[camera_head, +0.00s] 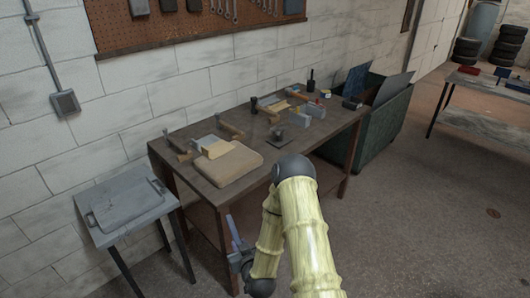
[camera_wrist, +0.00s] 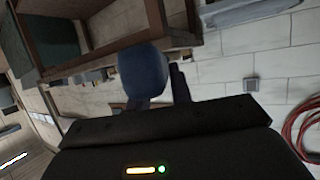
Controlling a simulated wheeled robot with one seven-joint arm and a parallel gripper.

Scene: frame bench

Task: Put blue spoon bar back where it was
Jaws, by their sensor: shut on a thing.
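The blue spoon bar (camera_head: 233,230) stands up from my gripper (camera_head: 240,256) in the head view, long and thin, in front of the bench's front edge and below its top. My gripper is shut on its lower part. In the wrist view the bar's rounded, dark blue end (camera_wrist: 143,72) fills the space at the dark fingers (camera_wrist: 163,90). My arm hides part of the bench front and the floor behind it.
The workbench (camera_head: 222,122) carries a tan folded cloth (camera_head: 226,166), clamps, wooden blocks and tools. A small side table with a grey tray (camera_head: 127,204) stands at left. A green bin (camera_head: 384,122) with panels stands past the right end.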

